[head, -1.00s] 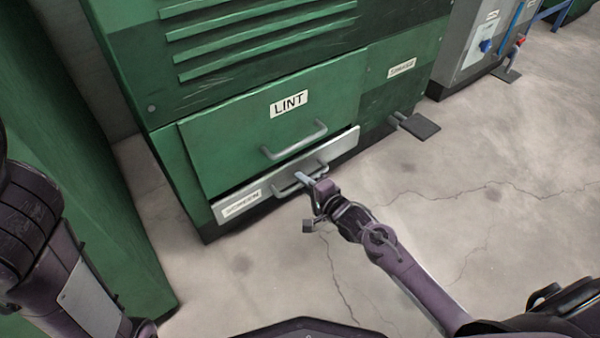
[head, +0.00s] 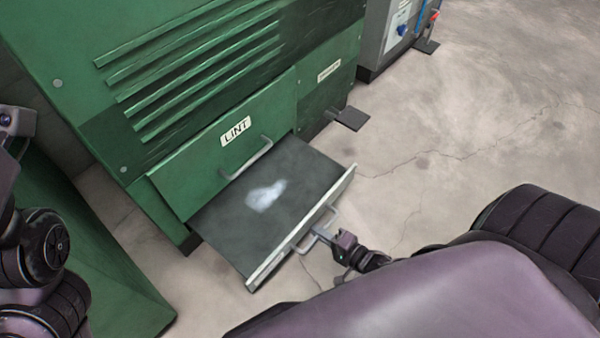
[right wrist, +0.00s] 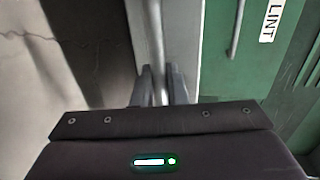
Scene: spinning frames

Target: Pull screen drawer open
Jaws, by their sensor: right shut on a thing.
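The screen drawer (head: 313,167) is pulled well out from the bottom of the green machine (head: 60,50). Its dark flat screen shows, with a whitish patch of lint (head: 265,195) on it. Its pale front panel (head: 268,268) carries a grey bar handle (head: 303,247). My right gripper (head: 322,233) is shut on this handle in the head view. In the right wrist view the two dark fingers (right wrist: 162,86) stand on either side of the handle bar (right wrist: 157,45). My left arm shows at the left edge of the head view, but its gripper is out of view.
The green LINT panel (head: 190,170) with its own handle (head: 247,158) is closed above the drawer. A dark pedal (head: 348,118) sticks out at the machine's right. A grey cabinet (head: 385,35) stands beyond. The cracked concrete floor (head: 440,130) is clear to the right.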

